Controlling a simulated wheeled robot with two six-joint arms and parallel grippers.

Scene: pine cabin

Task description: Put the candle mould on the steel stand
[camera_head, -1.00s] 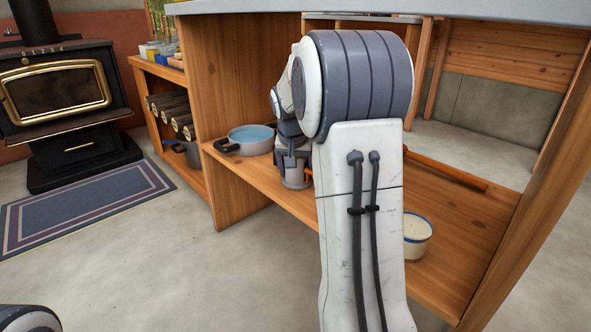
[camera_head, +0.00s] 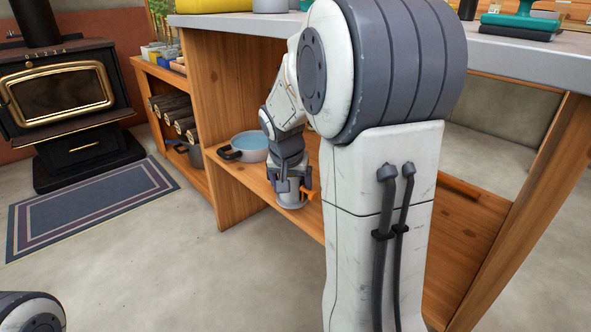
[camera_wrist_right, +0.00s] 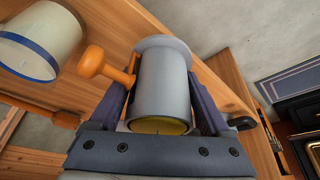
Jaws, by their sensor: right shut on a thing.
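The candle mould (camera_head: 290,203) is a grey metal cylinder with a wide flange at its lower end and an orange side handle. My right gripper (camera_head: 291,184) is shut on it, near the front edge of the wooden shelf. In the right wrist view the mould (camera_wrist_right: 163,85) sits between the two dark fingers, with yellow showing at its near end and the orange handle out to the left. I cannot tell for sure whether it touches the shelf. I cannot make out the steel stand with certainty. My left gripper is out of view.
A blue-filled pan (camera_head: 252,147) stands on the shelf (camera_head: 262,185) left of the gripper. A white cup with a blue band (camera_wrist_right: 40,40) is close to the mould's handle side. The countertop (camera_head: 225,21) above carries several objects. Open floor lies in front.

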